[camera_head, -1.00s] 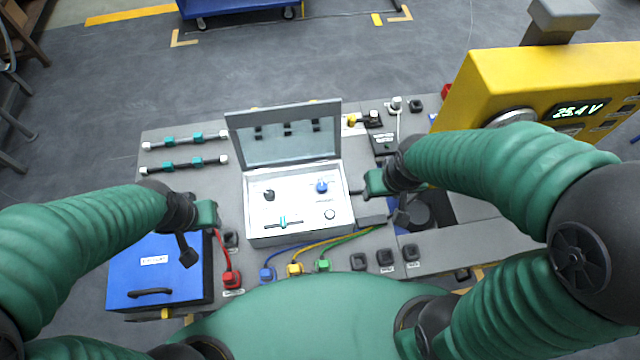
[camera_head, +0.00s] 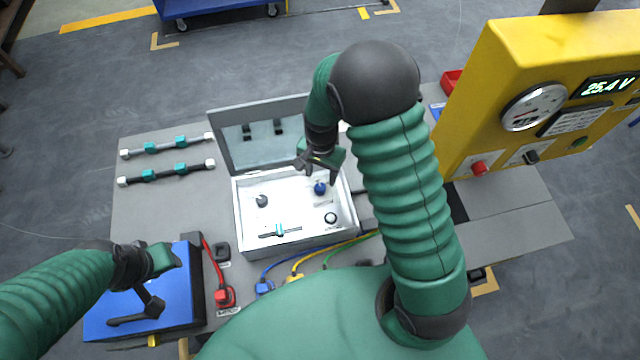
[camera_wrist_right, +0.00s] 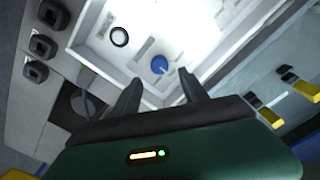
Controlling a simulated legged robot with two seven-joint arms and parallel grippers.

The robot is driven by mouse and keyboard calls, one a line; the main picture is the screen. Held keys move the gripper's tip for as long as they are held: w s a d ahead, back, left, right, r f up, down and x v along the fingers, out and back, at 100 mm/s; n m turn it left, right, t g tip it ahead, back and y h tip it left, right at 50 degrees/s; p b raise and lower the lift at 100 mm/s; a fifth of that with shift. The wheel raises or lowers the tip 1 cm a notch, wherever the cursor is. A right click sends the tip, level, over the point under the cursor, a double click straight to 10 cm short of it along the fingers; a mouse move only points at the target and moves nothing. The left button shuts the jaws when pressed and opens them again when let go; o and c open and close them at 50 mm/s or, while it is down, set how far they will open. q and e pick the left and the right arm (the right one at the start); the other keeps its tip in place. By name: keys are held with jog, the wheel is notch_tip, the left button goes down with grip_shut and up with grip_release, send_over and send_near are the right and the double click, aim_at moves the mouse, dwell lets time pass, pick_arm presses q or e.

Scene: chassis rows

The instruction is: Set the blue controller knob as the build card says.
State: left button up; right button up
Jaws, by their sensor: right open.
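The blue controller knob (camera_head: 320,188) is on the white panel inside the open grey controller box (camera_head: 245,232), at the panel's upper right. My right gripper (camera_head: 322,172) is open and empty just above the knob, apart from it as far as I can tell. In the right wrist view the blue knob (camera_wrist_right: 160,65) lies beyond the open fingertips (camera_wrist_right: 158,82), roughly between them. My left gripper (camera_head: 165,280) is over the blue box at the left; whether its fingers are open is unclear. I cannot make out a build card.
The panel also has a black knob (camera_head: 262,201), a slider (camera_head: 280,230) and a round button (camera_head: 331,218). The box's raised lid (camera_head: 262,140) stands behind. A yellow meter stand (camera_head: 480,110) stands at right.

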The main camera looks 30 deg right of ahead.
aim_at(320, 186)
jog(key=f, duration=0.5)
jog(key=shift+s+a+f, duration=0.15)
jog(key=shift+a+f, duration=0.15)
jog(key=shift+d+f, duration=0.1)
jog(key=shift+f, duration=0.1)
grip_shut()
